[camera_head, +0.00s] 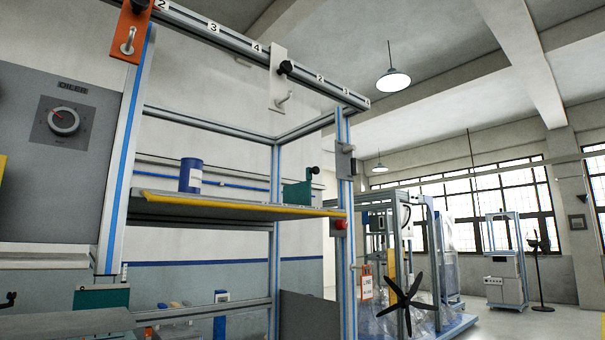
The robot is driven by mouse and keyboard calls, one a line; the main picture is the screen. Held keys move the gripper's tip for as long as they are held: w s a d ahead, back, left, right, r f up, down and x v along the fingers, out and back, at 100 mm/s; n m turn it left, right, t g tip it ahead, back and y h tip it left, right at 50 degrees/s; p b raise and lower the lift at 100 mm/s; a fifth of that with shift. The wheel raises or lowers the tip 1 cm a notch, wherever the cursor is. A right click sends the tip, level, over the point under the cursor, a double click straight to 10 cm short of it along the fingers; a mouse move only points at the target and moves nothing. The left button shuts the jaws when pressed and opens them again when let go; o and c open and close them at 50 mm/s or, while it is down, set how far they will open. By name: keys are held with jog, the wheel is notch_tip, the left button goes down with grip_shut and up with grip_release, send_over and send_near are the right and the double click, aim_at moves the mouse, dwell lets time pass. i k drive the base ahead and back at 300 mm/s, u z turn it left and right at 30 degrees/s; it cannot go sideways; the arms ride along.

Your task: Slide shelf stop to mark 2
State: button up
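A teal upright plate with a black knob (298,192), which looks like the shelf stop, stands at the right end of the shelf. The shelf (235,209) has a yellow front edge (240,207). I cannot see any numbered mark on the shelf. Labels 2, 3 and 4 show on the top rail (215,28), with a second 2 (320,78) farther right. An orange hanger with a hook (131,32) is near the left 2, and a white hanger with a black knob (278,80) is just right of the 4. My gripper is not in view.
A blue can (191,175) stands on the shelf. A grey panel with an OILER dial (63,121) is at the left. Blue-striped posts (342,230) frame the rack, with a red button (339,224).

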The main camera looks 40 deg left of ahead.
aim_at(300, 194)
jog(key=u, duration=0.55)
jog(key=i, duration=0.6)
jog(key=u, duration=0.6)
